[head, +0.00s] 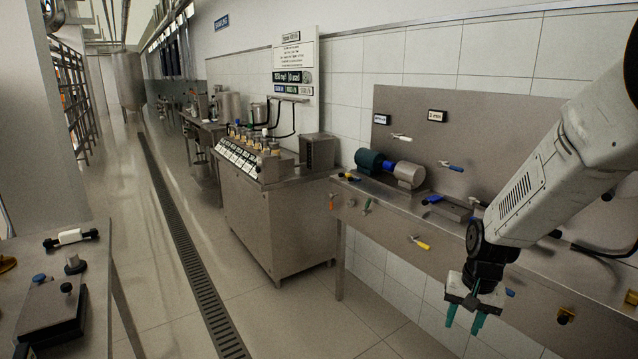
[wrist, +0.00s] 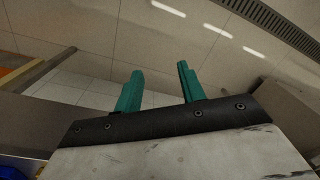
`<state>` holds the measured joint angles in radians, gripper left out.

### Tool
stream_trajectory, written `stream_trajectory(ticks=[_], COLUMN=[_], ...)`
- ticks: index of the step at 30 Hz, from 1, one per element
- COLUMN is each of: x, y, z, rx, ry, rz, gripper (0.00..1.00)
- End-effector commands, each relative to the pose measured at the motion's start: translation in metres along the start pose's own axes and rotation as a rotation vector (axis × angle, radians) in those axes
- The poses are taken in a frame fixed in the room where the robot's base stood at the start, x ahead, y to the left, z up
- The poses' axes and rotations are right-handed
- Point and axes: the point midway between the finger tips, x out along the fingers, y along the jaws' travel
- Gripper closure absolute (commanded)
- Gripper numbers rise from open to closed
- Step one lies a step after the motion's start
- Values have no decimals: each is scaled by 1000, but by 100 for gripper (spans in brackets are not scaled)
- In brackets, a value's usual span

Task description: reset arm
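My gripper (head: 465,317) hangs at the end of my white arm on the right of the head view, pointing down in front of the steel bench (head: 385,226). Its two teal fingers stand apart with nothing between them. The wrist view also shows the gripper (wrist: 158,82), with both teal fingers spread over tiled floor. No object touches the fingers in either view.
The bench carries a dark green motor with a grey drum (head: 409,175), and small coloured-handle valves line its front. A steel cabinet (head: 290,215) with a control panel stands left of it. A floor grate (head: 185,245) runs through the open aisle. A table with a dark device (head: 52,318) is at lower left.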

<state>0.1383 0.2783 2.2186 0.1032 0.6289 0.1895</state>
Motion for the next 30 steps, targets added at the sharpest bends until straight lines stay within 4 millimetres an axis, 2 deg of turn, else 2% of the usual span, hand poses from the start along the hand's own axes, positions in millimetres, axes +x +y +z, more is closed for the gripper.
stream_trajectory(ticks=[1,3,9,15,18,24,30], x=[-22,-47,-107,-150,-165,-187,-203], y=[1,4,18,35,42,46,50], z=[21,51,134,205,232,258,262], rx=[-42,-98,-235,-329,-355,-390,-407], ry=[-23,-66,-154,-169,-133,10,94], rz=[7,19,52,76,80,61,44], gripper=[60,60,60,60,60,60,60])
